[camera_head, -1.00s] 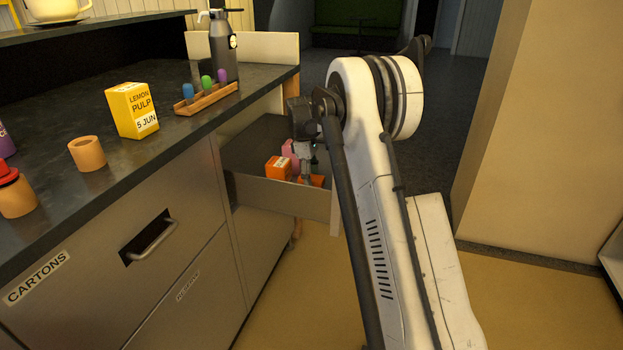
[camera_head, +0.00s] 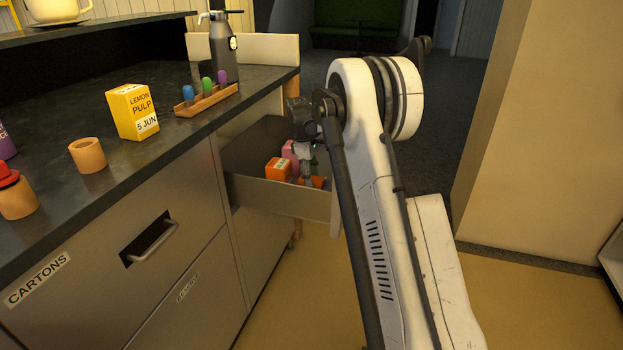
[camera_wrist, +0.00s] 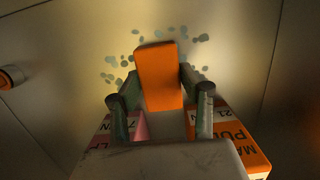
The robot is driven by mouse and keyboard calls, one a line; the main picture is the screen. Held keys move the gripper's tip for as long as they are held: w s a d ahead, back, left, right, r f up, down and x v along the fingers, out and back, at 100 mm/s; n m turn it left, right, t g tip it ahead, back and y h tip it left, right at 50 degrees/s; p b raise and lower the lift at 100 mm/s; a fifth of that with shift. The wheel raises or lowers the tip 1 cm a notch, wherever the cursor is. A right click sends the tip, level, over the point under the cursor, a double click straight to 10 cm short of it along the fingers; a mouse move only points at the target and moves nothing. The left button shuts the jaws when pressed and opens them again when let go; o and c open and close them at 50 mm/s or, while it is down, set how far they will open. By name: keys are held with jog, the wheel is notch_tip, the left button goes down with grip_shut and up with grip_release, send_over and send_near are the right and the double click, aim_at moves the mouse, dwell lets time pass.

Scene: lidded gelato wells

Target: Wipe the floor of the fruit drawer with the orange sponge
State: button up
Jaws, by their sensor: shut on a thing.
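The orange sponge (camera_wrist: 160,75) is held between the two fingers of my gripper (camera_wrist: 160,102), seen from above in the wrist view. The drawer (camera_head: 285,196) is pulled out below the counter, and its metal floor (camera_wrist: 75,60) shows in the wrist view. Several grey-green spots (camera_wrist: 133,58) lie on the floor around the sponge. In the head view my gripper (camera_head: 306,172) reaches down into the drawer, with a bit of orange (camera_head: 318,183) at its tip. Whether the sponge touches the floor is hard to tell.
An orange carton (camera_head: 278,169) and a pink carton (camera_head: 290,151) stand in the drawer close beside my gripper; they also flank the fingers in the wrist view. The counter holds a lemon pulp carton (camera_head: 132,112), a cup (camera_head: 88,155) and a rack (camera_head: 207,100).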

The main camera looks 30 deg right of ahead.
jog(key=shift+s+d, duration=0.85)
jog(key=shift+s, duration=0.05)
jog(key=shift+w+a+f, duration=0.2)
jog(key=shift+w+a, duration=0.6)
jog(key=shift+a, duration=0.05)
jog(key=shift+s+d, duration=0.75)
jog(key=shift+s, duration=0.05)
jog(key=shift+r, duration=0.1)
jog(key=shift+w+a, duration=0.1)
jog(key=shift+w, duration=0.05)
